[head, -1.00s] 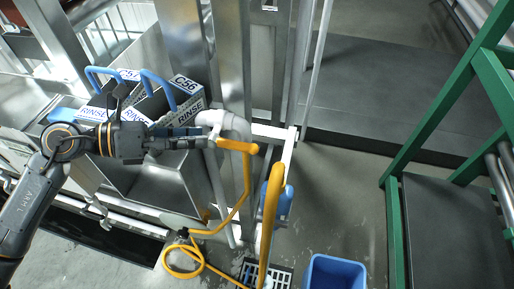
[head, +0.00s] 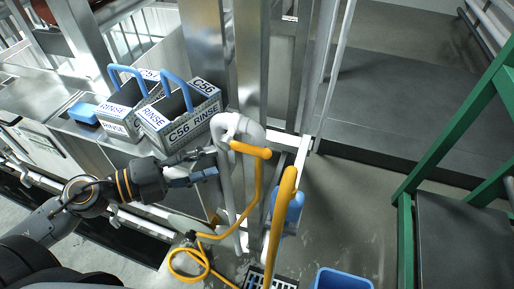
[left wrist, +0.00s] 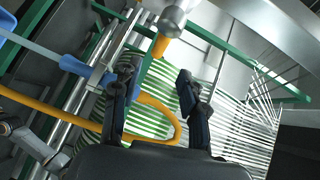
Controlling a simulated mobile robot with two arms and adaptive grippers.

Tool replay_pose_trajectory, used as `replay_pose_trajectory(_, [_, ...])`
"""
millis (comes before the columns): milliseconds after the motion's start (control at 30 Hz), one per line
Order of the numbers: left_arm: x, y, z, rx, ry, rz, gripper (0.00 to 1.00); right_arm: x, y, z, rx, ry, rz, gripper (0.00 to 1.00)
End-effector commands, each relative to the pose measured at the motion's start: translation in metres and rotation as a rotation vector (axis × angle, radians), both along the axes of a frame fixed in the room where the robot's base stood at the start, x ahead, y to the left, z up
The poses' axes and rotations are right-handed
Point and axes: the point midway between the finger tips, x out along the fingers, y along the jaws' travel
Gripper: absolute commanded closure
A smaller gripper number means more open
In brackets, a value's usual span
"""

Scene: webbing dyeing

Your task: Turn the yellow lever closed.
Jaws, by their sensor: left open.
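The yellow lever (head: 250,149) is a short bar with a rounded end, on a pale bent pipe (head: 238,128) in the middle of the head view. It points to the right. My left gripper (head: 214,164) is open and empty, just left of the pipe and slightly below the lever's level in the picture. I see no contact with the lever. In the left wrist view the two fingers (left wrist: 158,92) are spread apart. A yellow-orange piece (left wrist: 160,46) under a metal cylinder shows beyond them; I cannot tell if it is the lever. My right gripper is not in view.
Yellow hose (head: 187,262) hangs down and coils on the floor. Two RINSE boxes (head: 180,122) with blue handles stand behind my arm. A blue bin (head: 342,279) and green frame (head: 440,150) are right.

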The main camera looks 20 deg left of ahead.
Motion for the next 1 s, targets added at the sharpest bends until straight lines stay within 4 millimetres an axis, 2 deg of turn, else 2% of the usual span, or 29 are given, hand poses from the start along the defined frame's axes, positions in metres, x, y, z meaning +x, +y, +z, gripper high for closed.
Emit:
replay_pose_trajectory(333, [0.026, -0.028, -0.001, 0.003, -0.005, -0.003, 0.57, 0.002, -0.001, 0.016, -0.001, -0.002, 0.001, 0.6])
replay_pose_trajectory(600, [0.046, -0.05, -0.004, 0.002, -0.006, 0.0, 0.57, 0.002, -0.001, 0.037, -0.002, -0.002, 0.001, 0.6])
replay_pose_trajectory(1000, [0.076, -0.082, -0.013, 0.002, -0.004, 0.0, 0.57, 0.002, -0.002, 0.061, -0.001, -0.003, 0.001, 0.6])
